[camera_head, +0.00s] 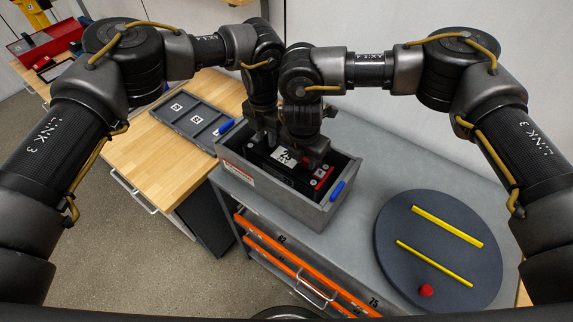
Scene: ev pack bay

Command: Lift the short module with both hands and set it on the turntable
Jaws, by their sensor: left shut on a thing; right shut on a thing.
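The short module (293,182) is a dark block with a white label reading 25 and a red patch at its right end. It sits inside a grey open box (257,182) on the grey bench top. My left gripper (264,138) is shut on the module towards its left end. My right gripper (312,160) is shut on it towards its right end. The grippers and wrists hide part of its top, and the box walls hide its lower part. The turntable (396,262) is a dark round disc at the right, with two yellow strips and a red knob (426,290).
A blue piece (337,191) is on the box's right end wall. A grey compartment tray (173,122) and another blue piece (224,127) are on the wooden bench (150,165) at left. Bare grey bench top lies between box and turntable. Orange-edged drawers (290,262) are below.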

